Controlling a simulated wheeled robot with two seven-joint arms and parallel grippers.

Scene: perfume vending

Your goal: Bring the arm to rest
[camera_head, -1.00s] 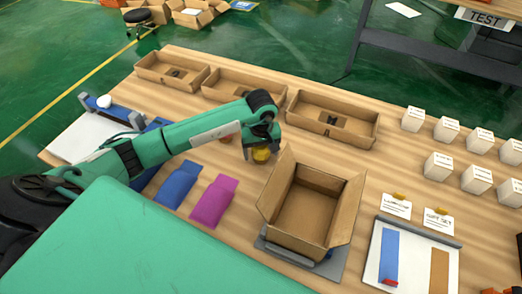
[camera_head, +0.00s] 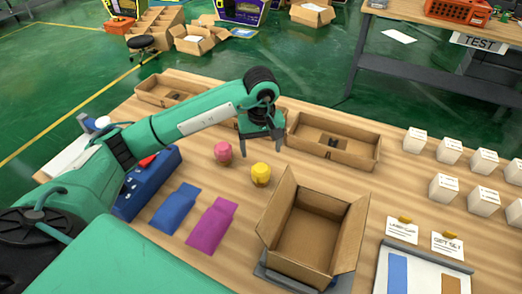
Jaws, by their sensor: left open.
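My left gripper (camera_head: 261,148) is open and empty, raised over the table in front of the row of low cardboard trays. Its fingers point down, a little above and behind a yellow bottle (camera_head: 260,174) standing on the wood. A pink bottle (camera_head: 222,152) stands just left of the gripper. My left arm reaches in from the left and hides part of the middle tray. My right gripper does not show.
An open cardboard box (camera_head: 309,231) stands right of the bottles. A blue pouch (camera_head: 174,208) and a magenta pouch (camera_head: 211,226) lie at front left. Several white boxes (camera_head: 443,188) stand at the right. Low trays (camera_head: 333,139) line the back.

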